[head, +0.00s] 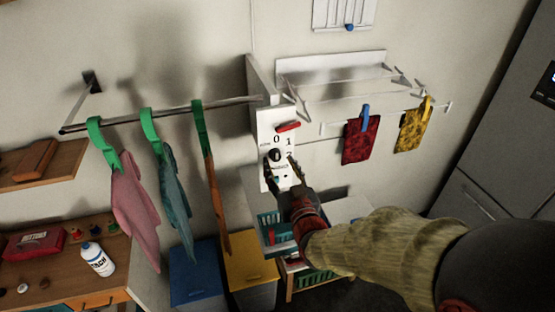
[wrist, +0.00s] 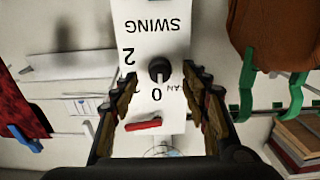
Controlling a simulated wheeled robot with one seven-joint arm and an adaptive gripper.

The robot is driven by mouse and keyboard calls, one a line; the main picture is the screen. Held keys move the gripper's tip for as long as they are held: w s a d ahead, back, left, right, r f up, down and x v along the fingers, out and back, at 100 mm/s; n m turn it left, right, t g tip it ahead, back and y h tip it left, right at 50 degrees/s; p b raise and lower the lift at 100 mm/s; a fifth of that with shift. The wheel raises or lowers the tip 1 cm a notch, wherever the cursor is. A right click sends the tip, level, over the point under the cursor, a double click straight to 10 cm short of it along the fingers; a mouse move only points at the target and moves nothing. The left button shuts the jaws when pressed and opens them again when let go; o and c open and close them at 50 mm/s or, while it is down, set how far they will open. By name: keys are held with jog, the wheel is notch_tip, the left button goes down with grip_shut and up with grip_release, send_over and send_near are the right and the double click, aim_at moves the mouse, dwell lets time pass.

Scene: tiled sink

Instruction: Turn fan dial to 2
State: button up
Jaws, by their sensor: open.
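The white fan panel (head: 266,120) is upright against the wall unit, with the figures 0 and 1 showing above a black round dial (head: 274,155). In the wrist view the panel (wrist: 150,40) appears upside down, with SWING, 2 and 0 printed around the dial (wrist: 160,69). Which figure the dial points at is too small to tell. My gripper (head: 283,163) is open in front of the panel. In the wrist view its fingers (wrist: 162,82) stand on either side of the dial, apart from it. Part of the lower panel is hidden behind the gripper in the head view.
A red switch (head: 288,127) sits on the panel above the dial. A rail with green clips and hanging cloths (head: 135,205) is left. A white rack (head: 330,70) and clipped red (head: 361,140) and yellow (head: 411,130) cloths are right. Blue and yellow bins (head: 250,268) stand below.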

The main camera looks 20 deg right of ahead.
aim_at(276, 156)
jog(key=shift+w, duration=1.5)
jog(key=shift+c, duration=0.4)
jog(key=c, duration=1.1)
